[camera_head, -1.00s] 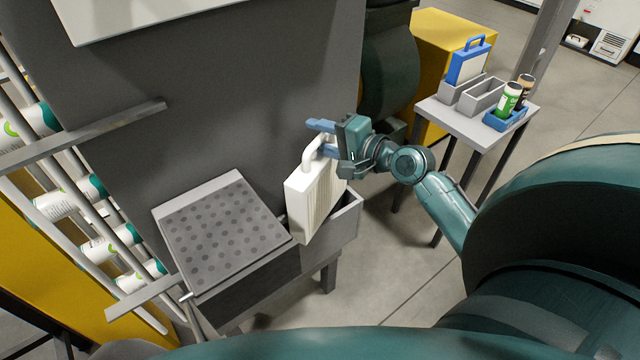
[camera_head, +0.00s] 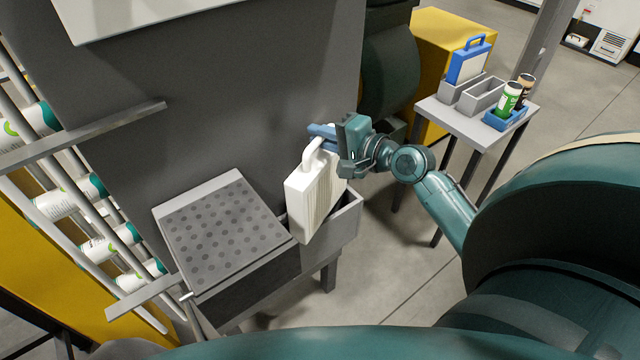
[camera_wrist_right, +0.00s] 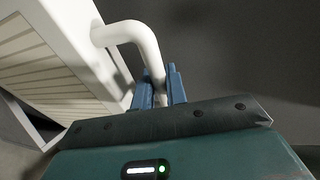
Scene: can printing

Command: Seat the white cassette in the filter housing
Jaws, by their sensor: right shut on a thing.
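In the right wrist view the blue fingers (camera_wrist_right: 160,90) close on the white handle bar (camera_wrist_right: 133,33), with the cassette's pleated face (camera_wrist_right: 45,65) at the left. My left gripper is not in view.
A perforated grey plate (camera_head: 222,230) lies left of the housing, against a dark grey machine wall (camera_head: 210,110). A side table (camera_head: 482,128) at the right holds a blue-framed cassette (camera_head: 467,65), grey bins and a blue tray (camera_head: 505,119) with cans. Printed cans run along rails at the left.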

